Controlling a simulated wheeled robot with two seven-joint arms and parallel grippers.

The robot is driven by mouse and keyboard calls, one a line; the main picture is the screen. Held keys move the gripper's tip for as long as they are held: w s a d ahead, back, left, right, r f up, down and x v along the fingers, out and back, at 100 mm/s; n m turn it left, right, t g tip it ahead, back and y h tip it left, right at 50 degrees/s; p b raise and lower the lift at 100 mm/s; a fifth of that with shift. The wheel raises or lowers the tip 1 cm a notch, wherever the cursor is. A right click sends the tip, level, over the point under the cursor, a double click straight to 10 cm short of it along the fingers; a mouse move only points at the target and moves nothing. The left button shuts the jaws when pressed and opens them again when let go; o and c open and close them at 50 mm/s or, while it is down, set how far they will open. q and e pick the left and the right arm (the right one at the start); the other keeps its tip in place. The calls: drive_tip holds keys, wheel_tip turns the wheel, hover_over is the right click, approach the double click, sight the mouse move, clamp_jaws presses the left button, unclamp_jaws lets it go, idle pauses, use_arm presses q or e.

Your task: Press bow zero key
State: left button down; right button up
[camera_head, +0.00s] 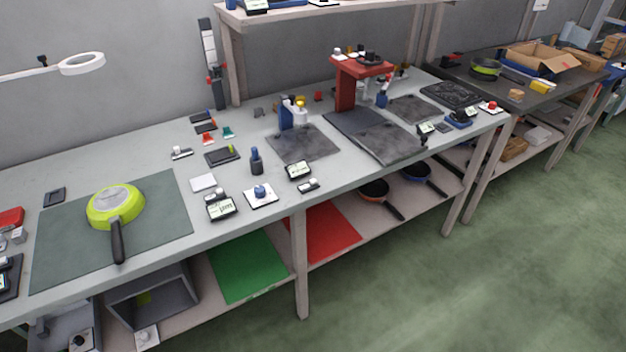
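I cannot make out any label reading bow zero. A small display box (298,170) stands at the bench's front edge, with a small flat box with light knobs (308,186) in front of it. Another display box (221,208) stands further left, beside a white plate with a blue button (260,192). A third small display (426,128) is at the right. A blue stand with a white and yellow head (292,112) is on a dark stone plate (312,146). A red gantry (347,88) stands behind a larger dark plate. Neither of my grippers is in view.
A lime-green pan (116,207) lies upside down on a dark mat (165,215), its handle towards the front edge. A red button (491,106) sits near the right corner. Pans and coloured sheets are on the lower shelf. Green floor in front is clear.

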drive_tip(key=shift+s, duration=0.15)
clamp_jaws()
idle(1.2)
